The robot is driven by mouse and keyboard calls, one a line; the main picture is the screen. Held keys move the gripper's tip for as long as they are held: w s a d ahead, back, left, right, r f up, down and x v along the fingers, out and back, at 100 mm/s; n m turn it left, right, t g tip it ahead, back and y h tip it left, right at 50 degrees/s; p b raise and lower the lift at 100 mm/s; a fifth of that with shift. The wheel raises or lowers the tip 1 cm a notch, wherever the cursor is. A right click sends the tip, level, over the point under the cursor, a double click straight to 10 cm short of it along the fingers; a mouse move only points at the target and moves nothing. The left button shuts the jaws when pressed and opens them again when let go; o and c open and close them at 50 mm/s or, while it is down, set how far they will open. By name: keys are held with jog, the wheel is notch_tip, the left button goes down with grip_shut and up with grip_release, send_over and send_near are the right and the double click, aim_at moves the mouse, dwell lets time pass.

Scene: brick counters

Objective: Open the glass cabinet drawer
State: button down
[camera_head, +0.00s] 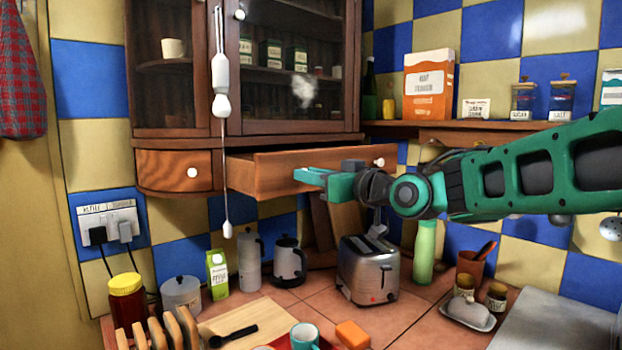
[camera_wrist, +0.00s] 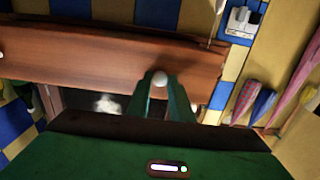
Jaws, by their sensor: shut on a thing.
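The glass cabinet (camera_head: 297,133) is dark wood with glass doors and hangs on the tiled wall. Its wide wooden drawer (camera_head: 265,177) stands partly pulled out beneath the doors. One white knob (camera_head: 380,162) shows at the right of the drawer front. My gripper (camera_head: 310,177) is at the left part of the drawer front and hides the other knob in the head view. In the wrist view, the drawer front (camera_wrist: 100,60) spans the picture and my gripper's fingers (camera_wrist: 161,92) are closed around that white round knob (camera_wrist: 160,78).
A smaller corner drawer (camera_head: 170,171) at the left is shut. A white pull cord (camera_head: 220,105) hangs in front of the cabinet. Below stand a toaster (camera_head: 368,270), a kettle (camera_head: 289,262) and a blue mug (camera_head: 304,337). A shelf (camera_head: 480,125) with jars and boxes is at the right.

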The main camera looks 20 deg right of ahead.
jog(key=c, duration=1.6)
grip_release()
jog(key=v, duration=1)
jog(key=shift+s+d+f, duration=0.1)
jog(key=shift+s+d, duration=0.1)
jog(key=shift+s, duration=0.05)
